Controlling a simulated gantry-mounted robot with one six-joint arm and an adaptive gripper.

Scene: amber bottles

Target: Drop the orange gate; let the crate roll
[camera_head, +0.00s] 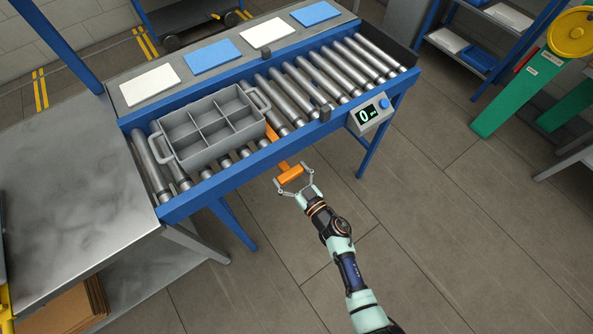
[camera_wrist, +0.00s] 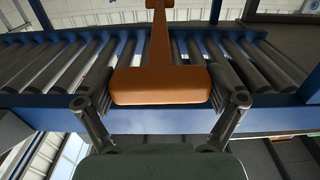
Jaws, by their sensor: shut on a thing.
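The orange gate (camera_head: 290,175) has a T-shaped handle that sticks out over the near blue rail of the roller conveyor, with its arm reaching back to the rollers by the crate's right end. In the wrist view the orange handle (camera_wrist: 160,84) fills the middle. My gripper (camera_head: 295,184) is shut on the handle, one finger at each end; the fingers also show in the wrist view (camera_wrist: 160,100). The grey crate (camera_head: 207,150) with several empty compartments and two end handles sits upright on the rollers, left of the gate.
The roller conveyor (camera_head: 310,80) is free of objects right of the gate. White and blue pads (camera_head: 211,56) lie on the back ledge. A metal table (camera_head: 70,190) stands at left.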

